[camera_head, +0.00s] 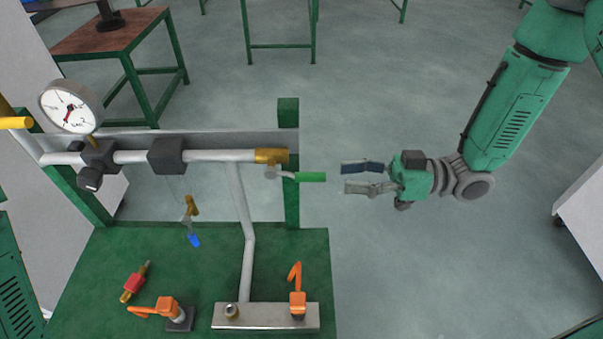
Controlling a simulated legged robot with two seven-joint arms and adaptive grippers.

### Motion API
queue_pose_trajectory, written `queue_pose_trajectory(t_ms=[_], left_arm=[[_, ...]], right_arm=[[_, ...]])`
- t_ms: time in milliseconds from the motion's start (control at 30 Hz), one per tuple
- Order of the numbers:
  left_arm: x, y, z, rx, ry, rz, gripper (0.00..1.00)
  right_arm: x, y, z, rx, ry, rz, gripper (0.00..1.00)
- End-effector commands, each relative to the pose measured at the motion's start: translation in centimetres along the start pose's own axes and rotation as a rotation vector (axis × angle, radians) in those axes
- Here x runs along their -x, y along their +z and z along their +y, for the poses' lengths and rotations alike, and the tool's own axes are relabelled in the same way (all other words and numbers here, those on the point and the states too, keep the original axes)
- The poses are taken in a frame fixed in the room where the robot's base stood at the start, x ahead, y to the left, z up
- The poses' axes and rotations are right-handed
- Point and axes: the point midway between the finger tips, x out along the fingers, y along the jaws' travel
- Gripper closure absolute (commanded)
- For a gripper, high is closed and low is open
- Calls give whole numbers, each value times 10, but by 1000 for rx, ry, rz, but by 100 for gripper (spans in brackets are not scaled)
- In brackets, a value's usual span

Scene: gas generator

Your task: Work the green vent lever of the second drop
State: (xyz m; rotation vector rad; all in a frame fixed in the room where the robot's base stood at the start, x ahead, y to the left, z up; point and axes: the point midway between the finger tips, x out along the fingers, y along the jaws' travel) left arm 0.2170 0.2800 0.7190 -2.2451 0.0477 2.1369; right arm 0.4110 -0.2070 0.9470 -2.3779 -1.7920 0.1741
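The green vent lever (311,177) sticks out to the right from a small valve below the brass end fitting (271,156) of the white horizontal pipe (215,156). My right gripper (353,178) is just right of the lever's tip, with its fingers pointing left towards it. The two fingers are apart with nothing between them, and a small gap to the lever shows. My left gripper is not in view; only green casing shows at the lower left edge.
A pressure gauge (70,107) stands at the pipe's left end. A valve with a blue handle (194,240) hangs below the pipe. The green bench (85,270) holds orange-handled valves (297,300) and a red fitting (133,283). A green post (291,205) stands behind the lever. The floor around my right arm is clear.

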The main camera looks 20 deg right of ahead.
Motion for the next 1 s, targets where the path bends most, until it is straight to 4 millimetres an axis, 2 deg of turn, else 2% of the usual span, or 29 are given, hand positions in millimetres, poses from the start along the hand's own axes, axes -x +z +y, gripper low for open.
queue_pose_trajectory(t_ms=[33, 200, 400, 600, 867, 900, 967, 1000], left_arm=[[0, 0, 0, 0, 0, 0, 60], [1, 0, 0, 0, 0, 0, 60], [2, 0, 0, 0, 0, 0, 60], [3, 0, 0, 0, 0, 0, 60], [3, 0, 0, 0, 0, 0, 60], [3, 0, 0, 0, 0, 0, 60], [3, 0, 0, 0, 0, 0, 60], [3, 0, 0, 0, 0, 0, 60]], right_arm=[[-12, 0, -1, -1, -4, -1, 64], [-50, 0, -2, 0, -3, -3, 64], [-80, 0, -1, 0, -1, -3, 64], [-90, 0, 0, 0, 0, -2, 64], [-90, 0, 0, 0, 1, -1, 64], [-90, 0, 0, 0, 1, -1, 78], [-90, 0, 0, 0, 1, -2, 99], [-90, 0, 0, 0, 2, -2, 100]])
